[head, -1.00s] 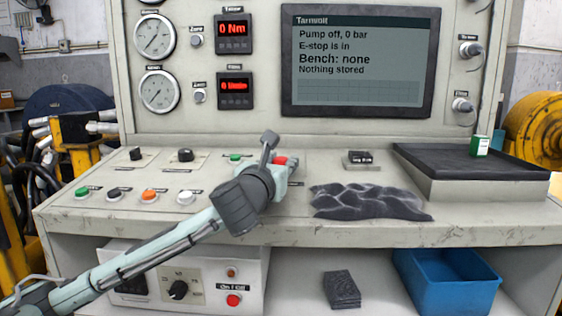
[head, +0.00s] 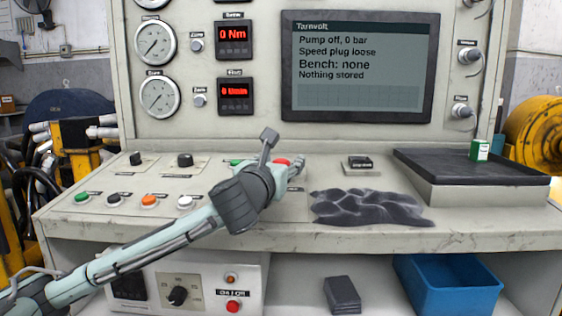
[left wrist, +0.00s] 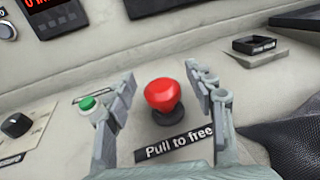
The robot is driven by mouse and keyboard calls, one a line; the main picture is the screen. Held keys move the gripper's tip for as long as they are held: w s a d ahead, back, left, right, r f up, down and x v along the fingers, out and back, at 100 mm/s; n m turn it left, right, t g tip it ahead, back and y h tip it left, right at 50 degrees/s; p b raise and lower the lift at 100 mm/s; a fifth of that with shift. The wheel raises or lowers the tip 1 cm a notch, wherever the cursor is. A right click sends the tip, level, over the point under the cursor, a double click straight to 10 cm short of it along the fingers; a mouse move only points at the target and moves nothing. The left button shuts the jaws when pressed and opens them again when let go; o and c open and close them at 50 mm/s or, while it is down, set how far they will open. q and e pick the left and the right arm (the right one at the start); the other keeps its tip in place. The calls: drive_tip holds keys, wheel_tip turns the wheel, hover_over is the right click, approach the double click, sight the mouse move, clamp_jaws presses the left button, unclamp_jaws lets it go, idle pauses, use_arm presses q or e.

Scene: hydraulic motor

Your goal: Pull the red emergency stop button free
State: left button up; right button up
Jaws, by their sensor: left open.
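The red emergency stop button (left wrist: 163,94) stands on a dark round base on the sloped panel, above a "Pull to free" label (left wrist: 178,143) in the left wrist view. In the head view the red button (head: 282,162) shows only partly, behind my left gripper (head: 281,168). In the left wrist view the fingers of my left gripper (left wrist: 160,100) are open, one on each side of the button, with visible gaps to it. The screen (head: 358,65) reads "Pump off, 0 bar", "Speed plug loose", "Bench: none", "Nothing stored". My right gripper is not in view.
A green button (left wrist: 88,103) sits close to the left finger. A crumpled dark cloth (head: 370,207) lies right of my gripper. A black tray (head: 470,166) with a small green box (head: 480,149) is farther right. A blue bin (head: 450,283) stands on the lower shelf.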

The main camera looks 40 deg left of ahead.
sight(281, 161)
use_arm(q)
wheel_tip(281, 161, up, 10)
idle(0.6)
idle(0.4)
